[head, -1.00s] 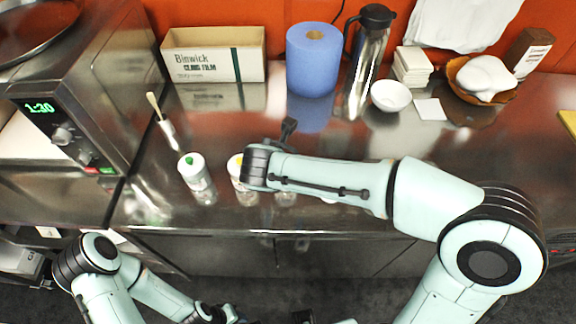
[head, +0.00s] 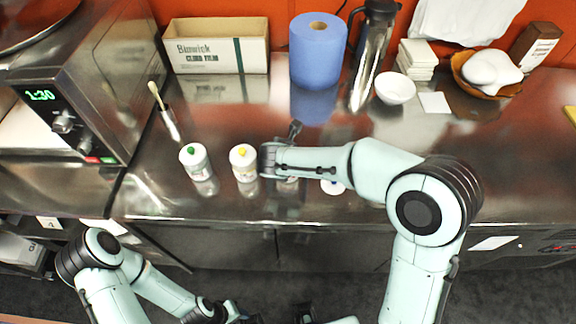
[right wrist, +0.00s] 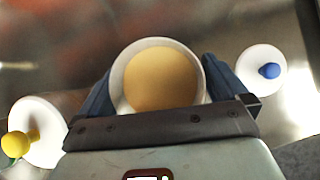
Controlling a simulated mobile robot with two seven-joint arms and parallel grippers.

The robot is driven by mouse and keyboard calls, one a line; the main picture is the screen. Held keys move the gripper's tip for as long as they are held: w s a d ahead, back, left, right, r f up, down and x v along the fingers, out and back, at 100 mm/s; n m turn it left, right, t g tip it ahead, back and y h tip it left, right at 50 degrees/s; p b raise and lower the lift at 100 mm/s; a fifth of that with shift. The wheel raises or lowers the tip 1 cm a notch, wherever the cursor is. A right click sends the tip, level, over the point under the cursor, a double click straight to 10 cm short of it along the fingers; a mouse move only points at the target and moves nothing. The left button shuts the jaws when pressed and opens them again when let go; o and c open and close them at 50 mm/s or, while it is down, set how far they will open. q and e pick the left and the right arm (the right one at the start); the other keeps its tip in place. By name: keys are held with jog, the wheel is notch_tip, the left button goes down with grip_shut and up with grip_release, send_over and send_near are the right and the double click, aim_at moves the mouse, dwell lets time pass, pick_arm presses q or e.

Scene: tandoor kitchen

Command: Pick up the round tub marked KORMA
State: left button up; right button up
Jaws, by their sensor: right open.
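In the right wrist view a round white tub (right wrist: 117,84) with a tan round top stands between the fingers of my right gripper (right wrist: 158,72). The fingers are open, one on each side of it; I cannot tell whether they touch it. No KORMA marking is readable in either view. In the head view my right forearm and wrist cover most of this spot, and the fingers are hidden. My left arm is low at the left, off the counter; its gripper is at the bottom edge and its jaws are unclear.
A yellow-knobbed container (head: 243,160) and a green-knobbed one (head: 195,160) stand left of my right wrist. A white, blue-knobbed container (right wrist: 262,72) is on the right. Behind are a cling film box (head: 215,60), blue roll (head: 318,60), flask (head: 368,60) and white bowl (head: 395,90).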

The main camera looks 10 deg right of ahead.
jog(key=shift+c, duration=0.3)
jog(key=c, duration=1.1)
jog(key=shift+r, duration=0.1)
